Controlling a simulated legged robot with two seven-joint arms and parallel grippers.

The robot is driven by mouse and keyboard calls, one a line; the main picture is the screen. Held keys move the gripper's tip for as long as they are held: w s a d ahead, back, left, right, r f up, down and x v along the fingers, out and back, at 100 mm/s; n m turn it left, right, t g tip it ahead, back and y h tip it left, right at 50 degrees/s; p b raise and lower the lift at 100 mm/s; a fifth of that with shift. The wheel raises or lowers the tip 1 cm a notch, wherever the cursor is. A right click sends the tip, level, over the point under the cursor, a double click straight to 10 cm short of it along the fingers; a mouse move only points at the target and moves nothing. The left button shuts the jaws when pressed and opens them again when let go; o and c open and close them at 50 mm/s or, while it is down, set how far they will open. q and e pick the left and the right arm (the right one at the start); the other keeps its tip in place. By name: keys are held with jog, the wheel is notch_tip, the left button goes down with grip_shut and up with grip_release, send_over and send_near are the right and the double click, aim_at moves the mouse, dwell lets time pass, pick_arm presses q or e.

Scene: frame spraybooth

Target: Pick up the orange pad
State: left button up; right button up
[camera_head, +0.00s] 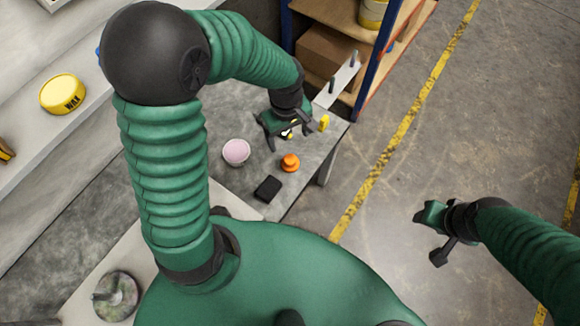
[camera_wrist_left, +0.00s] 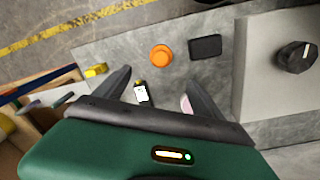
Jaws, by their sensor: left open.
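The orange pad (camera_head: 290,162) is a small round orange piece with a raised, narrower top. It lies on the grey worktop near its right edge; the left wrist view also shows it (camera_wrist_left: 162,55), just ahead of the fingers. My left gripper (camera_head: 289,138) is open above the worktop, just beyond the pad in the head view. Its fingers (camera_wrist_left: 158,78) are apart with nothing held between them, and the pad is clear of them.
A black block (camera_head: 268,188) lies near the pad. A pink ball-like thing (camera_head: 236,152) is to its left. A small white-and-yellow item (camera_wrist_left: 141,93) lies under my left gripper, with a yellow piece (camera_head: 324,122) nearby. A shelf rack (camera_head: 366,70) stands behind.

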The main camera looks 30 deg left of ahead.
pick_arm(q)
jog(key=b, duration=0.3)
send_near(290, 159)
jog(key=f, duration=0.5)
jog(key=shift+w+d+f, duration=0.1)
jog(key=shift+w+f, duration=0.1)
jog(key=shift+w, duration=0.1)
jog(key=shift+s+f, duration=0.1)
jog(key=shift+f, duration=0.55)
notch_tip(290, 159, down, 4)
jog(key=shift+s+f+b, duration=0.1)
jog(key=shift+f+b, duration=0.05)
jog(key=shift+b, duration=1.05)
jog(key=shift+f, duration=0.3)
jog(key=shift+r, duration=0.15)
jog(key=c, duration=1.5)
